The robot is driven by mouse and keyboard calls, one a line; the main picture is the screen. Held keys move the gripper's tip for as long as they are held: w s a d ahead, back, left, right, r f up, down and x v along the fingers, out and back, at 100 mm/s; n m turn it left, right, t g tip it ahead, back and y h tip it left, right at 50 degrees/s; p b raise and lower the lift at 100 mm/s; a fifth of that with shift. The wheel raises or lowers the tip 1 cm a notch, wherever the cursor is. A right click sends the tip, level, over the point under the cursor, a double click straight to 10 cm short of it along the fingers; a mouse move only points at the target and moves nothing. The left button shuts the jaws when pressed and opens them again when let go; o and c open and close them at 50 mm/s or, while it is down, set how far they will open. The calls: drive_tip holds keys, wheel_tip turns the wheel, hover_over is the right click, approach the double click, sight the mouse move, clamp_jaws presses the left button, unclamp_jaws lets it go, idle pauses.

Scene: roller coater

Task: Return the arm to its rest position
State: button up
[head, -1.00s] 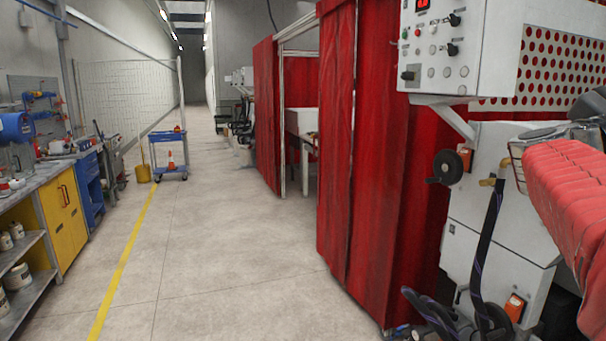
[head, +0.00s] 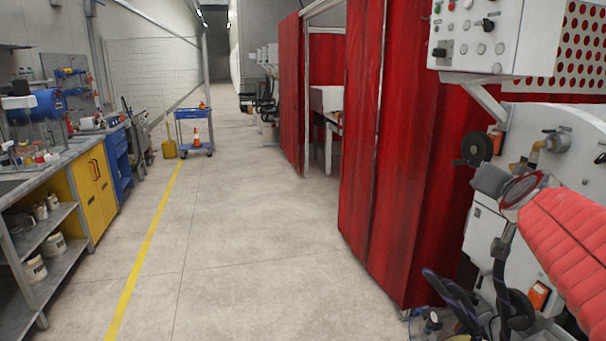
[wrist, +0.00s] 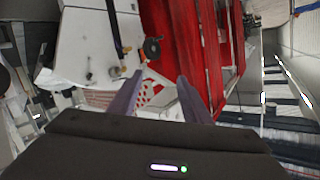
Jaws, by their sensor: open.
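My gripper (wrist: 160,76) shows in the wrist view with its two dark fingers apart. Nothing is seen between the fingertips. In the head view my arm, in a red padded cover, reaches in from the right edge, in front of the white machine (head: 485,235). I cannot make out the fingers clearly in the head view.
A control box (head: 470,35) with knobs hangs at upper right. A red curtain (head: 405,150) stands left of the machine. Left are a workbench with a yellow cabinet (head: 93,205) and a blue cart (head: 192,128) with a cone. The floor (head: 255,240) between is clear.

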drive_tip(key=s+a+f+n+g+y, duration=0.2)
drive_tip(key=s+a+f+y, duration=0.15)
drive_tip(key=a+f, duration=0.45)
drive_tip(key=s+a+f+n+g+y, duration=0.2)
drive_tip(key=s+a+f, duration=0.2)
drive_tip(key=a+f, duration=0.35)
drive_tip(key=s+a+f+n+g+y, duration=0.1)
drive_tip(key=s+a+f+n+g, duration=0.1)
drive_tip(key=s+a, duration=0.4)
drive_tip(key=s+a+f+n+g, duration=0.2)
drive_tip(key=s+a+f+n, duration=0.1)
drive_tip(key=s+a+f, duration=0.3)
drive_tip(key=shift+s+a+f+n+y, duration=0.35)
drive_tip(key=shift+s+f, duration=0.25)
drive_tip(key=shift+s, duration=0.6)
